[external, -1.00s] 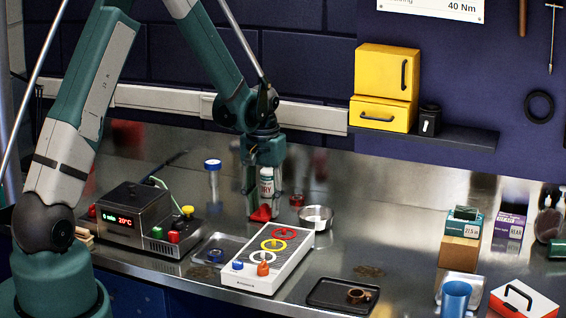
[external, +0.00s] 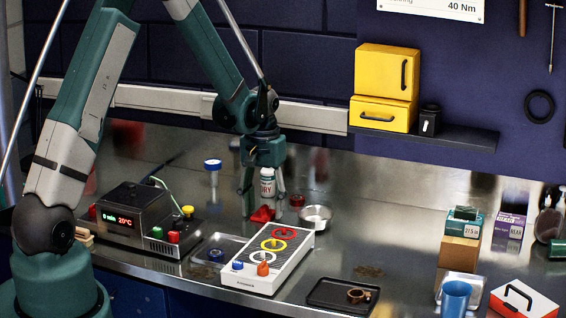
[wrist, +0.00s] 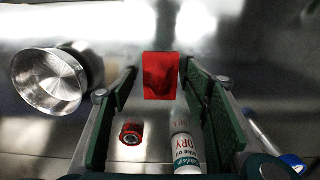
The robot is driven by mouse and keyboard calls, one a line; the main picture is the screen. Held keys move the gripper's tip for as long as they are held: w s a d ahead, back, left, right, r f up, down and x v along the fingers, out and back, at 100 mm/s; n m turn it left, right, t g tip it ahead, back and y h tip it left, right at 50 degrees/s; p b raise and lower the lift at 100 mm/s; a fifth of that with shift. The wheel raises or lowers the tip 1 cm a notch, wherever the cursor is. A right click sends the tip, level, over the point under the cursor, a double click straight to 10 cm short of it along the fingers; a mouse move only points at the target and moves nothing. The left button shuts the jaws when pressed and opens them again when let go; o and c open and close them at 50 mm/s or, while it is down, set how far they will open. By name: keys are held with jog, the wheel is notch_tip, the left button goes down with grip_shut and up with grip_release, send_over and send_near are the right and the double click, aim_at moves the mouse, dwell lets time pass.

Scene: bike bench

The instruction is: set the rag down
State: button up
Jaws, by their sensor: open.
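The red rag (external: 262,214) lies on the steel bench behind the white board. In the wrist view the rag (wrist: 160,76) is a small red folded cloth, ahead of and between my spread fingers, touching neither. My gripper (external: 263,203) points down over the rag and is open and empty. Its green finger pads show on both sides in the wrist view (wrist: 163,115).
A white and teal bottle (external: 267,183) stands close by my gripper, with a red ring-like part (external: 297,200) and a metal bowl (external: 315,217) to the right. The white board with coloured rings (external: 268,262) lies in front. A blue-capped bolt (external: 212,165) stands left.

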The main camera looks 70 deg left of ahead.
aim_at(264, 207)
jog(key=shift+r, duration=0.2)
notch_tip(264, 207, up, 12)
dwell(0.7)
dwell(0.6)
jog(key=s+d+r+m+t+y, duration=0.1)
jog(key=s+d+r+m+t, duration=0.15)
jog(key=d+r, duration=0.75)
jog(key=s+d+r+m+t, duration=0.1)
jog(key=s+d+r+m, duration=0.15)
jog(key=d+r, duration=0.7)
jog(key=s+d+m+t, duration=0.2)
jog(key=s+d, duration=0.6)
jog(key=d, duration=0.3)
jog(key=s+d+f+m+t+h, duration=0.1)
jog(key=s+d+m, duration=0.1)
jog(key=s+d, duration=0.6)
jog(key=d, duration=0.4)
jog(key=shift+s+f+t, duration=0.25)
jog(key=shift+s+t, duration=0.1)
jog(key=shift+s, duration=0.05)
